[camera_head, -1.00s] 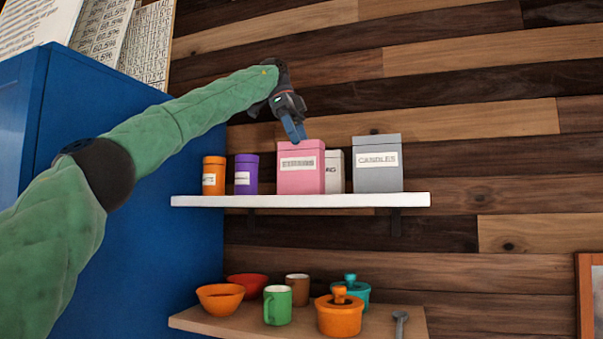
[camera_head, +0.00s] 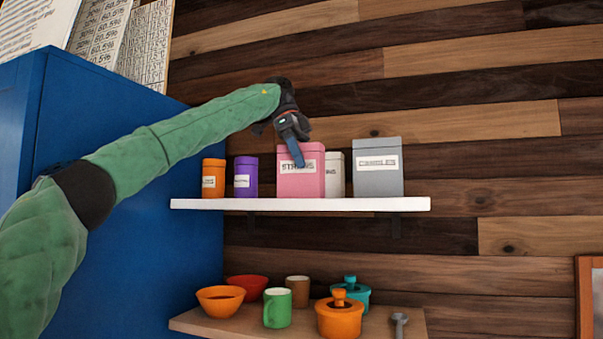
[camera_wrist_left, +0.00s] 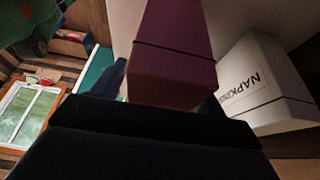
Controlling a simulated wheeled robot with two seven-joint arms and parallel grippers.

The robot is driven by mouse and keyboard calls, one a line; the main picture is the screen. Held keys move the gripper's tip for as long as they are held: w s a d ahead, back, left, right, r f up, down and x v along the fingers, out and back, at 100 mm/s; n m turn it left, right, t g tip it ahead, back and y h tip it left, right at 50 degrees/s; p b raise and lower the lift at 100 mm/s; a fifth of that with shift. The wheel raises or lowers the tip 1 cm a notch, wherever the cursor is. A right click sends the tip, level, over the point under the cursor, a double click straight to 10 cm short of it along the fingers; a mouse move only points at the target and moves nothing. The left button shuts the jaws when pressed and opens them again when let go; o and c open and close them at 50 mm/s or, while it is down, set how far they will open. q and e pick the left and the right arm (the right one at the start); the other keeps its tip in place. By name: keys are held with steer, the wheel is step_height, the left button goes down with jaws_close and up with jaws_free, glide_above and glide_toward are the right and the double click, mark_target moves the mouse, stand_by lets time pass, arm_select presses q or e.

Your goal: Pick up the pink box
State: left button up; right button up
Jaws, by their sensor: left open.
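The pink box (camera_head: 312,183) stands upright on the white upper shelf (camera_head: 300,204), with a white label on its front that my finger partly covers. My left gripper (camera_head: 298,155) is open, reaching down in front of the pink box's upper front. In the left wrist view the box (camera_wrist_left: 172,65) looks dark pink and stands just beyond the gripper, with one blue finger (camera_wrist_left: 113,80) at its left side. I cannot tell whether the fingers touch it. My right gripper is not in view.
A white box (camera_head: 335,176) stands close at the pink box's right; its label reads NAPKINS in the wrist view (camera_wrist_left: 262,85). A grey box (camera_head: 378,168) is further right. Purple (camera_head: 246,177) and orange (camera_head: 213,179) canisters stand left. A blue cabinet (camera_head: 130,130) is at left.

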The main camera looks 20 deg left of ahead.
arm_select(q)
steer(key=shift+f, duration=0.25)
stand_by(0.3)
steer(key=c, duration=1.1)
steer(key=shift+c, duration=0.2)
steer(key=shift+r, duration=0.15)
